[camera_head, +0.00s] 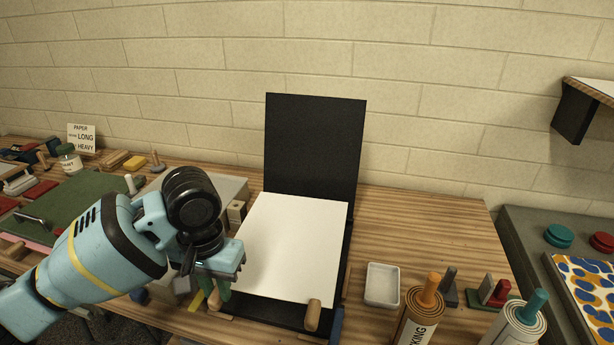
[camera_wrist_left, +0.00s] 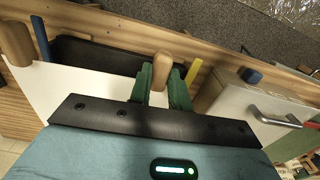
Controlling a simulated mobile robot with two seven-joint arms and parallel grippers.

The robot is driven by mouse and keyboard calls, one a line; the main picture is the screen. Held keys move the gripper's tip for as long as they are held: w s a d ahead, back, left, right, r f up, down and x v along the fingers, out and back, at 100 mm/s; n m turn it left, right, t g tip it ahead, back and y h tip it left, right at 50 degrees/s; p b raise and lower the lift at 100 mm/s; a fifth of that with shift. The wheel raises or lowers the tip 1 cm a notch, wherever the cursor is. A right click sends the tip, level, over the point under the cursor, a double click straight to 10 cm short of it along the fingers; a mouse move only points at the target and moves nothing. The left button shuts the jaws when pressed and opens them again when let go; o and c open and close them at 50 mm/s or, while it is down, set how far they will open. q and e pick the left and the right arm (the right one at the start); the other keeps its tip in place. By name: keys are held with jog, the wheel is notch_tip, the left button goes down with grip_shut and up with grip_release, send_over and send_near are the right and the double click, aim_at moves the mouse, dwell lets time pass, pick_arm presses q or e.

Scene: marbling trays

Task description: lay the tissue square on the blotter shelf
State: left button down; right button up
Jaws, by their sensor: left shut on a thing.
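A white square sheet (camera_head: 293,245), which looks like the tissue square, lies over a black base with an upright black back panel (camera_head: 315,145). Wooden pegs stand at its near edge; one (camera_head: 313,314) is at the near right corner. My left gripper (camera_head: 219,292) is at the near left corner, its green fingers shut on a wooden peg (camera_wrist_left: 162,64) there. The sheet also shows in the left wrist view (camera_wrist_left: 88,92), partly hidden by the gripper. A wall shelf (camera_head: 592,88), perhaps the blotter shelf, is cut off at the upper right. My right gripper is not in view.
A white dish (camera_head: 382,285) and a round container with an orange handle (camera_head: 420,315) stand right of the sheet. A green board (camera_head: 75,205) and a sign (camera_head: 82,137) are at left. The wooden bench is clear behind the dish. A patterned tray (camera_head: 590,285) is far right.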

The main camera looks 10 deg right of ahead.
pick_arm(q)
jog(key=s+d+f+n, duration=0.2)
jog(key=s+d+n, duration=0.1)
jog(key=s, duration=0.5)
jog(key=shift+s+d+f, duration=0.35)
jog(key=shift+s+d, duration=0.05)
jog(key=shift+d, duration=0.45)
